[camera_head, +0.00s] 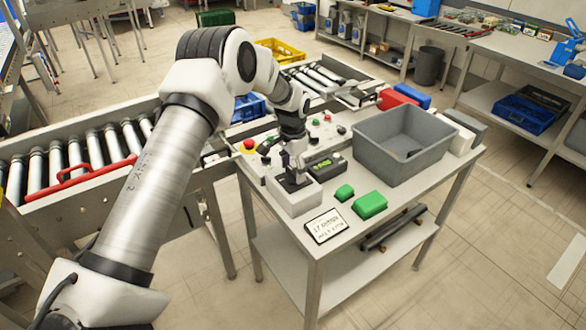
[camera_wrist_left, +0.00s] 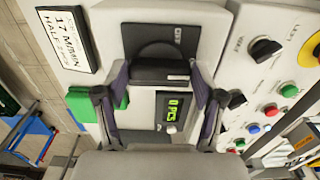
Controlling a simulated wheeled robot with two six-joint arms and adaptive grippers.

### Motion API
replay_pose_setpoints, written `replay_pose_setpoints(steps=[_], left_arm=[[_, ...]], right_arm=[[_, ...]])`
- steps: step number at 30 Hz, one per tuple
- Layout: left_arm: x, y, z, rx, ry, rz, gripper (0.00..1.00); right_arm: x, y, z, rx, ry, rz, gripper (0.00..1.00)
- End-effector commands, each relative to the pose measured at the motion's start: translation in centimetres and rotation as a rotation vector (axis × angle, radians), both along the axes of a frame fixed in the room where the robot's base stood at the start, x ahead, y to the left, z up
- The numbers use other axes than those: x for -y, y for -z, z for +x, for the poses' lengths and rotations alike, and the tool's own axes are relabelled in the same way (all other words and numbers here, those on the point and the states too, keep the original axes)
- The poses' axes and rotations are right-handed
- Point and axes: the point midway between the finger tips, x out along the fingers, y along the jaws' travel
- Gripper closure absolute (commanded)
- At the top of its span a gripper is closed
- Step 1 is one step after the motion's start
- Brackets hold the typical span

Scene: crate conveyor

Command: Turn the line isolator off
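The line isolator is a light grey box (camera_head: 296,201) at the near left of the small table. In the left wrist view its black rotary knob (camera_wrist_left: 160,54) has a raised bar handle, and an OFF label stands beside it. My left gripper (camera_head: 293,174) is down over the box. In the left wrist view its two fingers (camera_wrist_left: 161,74) are spread wide, one at each end of the bar handle. Any contact between them is hard to judge. The knob is mostly hidden by the gripper in the head view. My right gripper is not in view.
A counter box (camera_head: 328,166) with a green display stands beside the isolator. Behind is a button panel with a red emergency stop (camera_head: 249,144). A grey bin (camera_head: 402,147), green blocks (camera_head: 370,205) and a sign (camera_head: 326,226) share the table. A roller conveyor (camera_head: 75,158) runs left.

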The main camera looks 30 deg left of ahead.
Motion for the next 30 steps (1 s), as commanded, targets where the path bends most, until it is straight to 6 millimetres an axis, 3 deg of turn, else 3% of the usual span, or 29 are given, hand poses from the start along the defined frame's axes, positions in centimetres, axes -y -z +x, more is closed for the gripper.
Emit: replay_pose_setpoints(steps=[14, 30], left_arm=[[0.1, 0.4, -0.1, -0.005, -0.078, -0.001, 0.66], [0.1, 0.3, -0.1, -0.005, -0.519, -0.002, 0.66]], right_arm=[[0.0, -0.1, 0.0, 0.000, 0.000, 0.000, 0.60], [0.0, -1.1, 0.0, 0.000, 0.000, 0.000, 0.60]])
